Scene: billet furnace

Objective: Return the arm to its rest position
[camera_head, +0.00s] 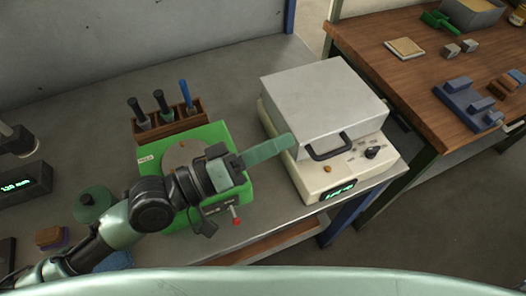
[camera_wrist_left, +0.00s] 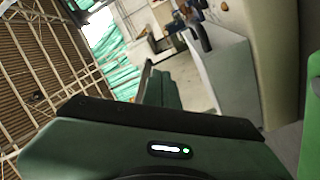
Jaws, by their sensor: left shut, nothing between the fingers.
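My left arm comes in from the lower left in the head view and reaches over the green machine. My left gripper (camera_head: 290,143) is shut and empty, with its green fingers together. Its tips are at the front left edge of the furnace's grey lid, by the black handle; I cannot tell whether they touch it. The furnace (camera_head: 324,82) is a cream box with its lid down and a lit green display. In the left wrist view the gripper's fingers (camera_wrist_left: 160,88) point toward a pale box with a dark handle. My right gripper is not in view.
The green machine (camera_head: 222,132) with a round plate stands under my arm. A wooden rack (camera_head: 168,130) with several handled tools is behind it. A lit display box (camera_head: 25,185) is at the left. A wooden table (camera_head: 400,70) stands at the right, past a gap. The back left bench is clear.

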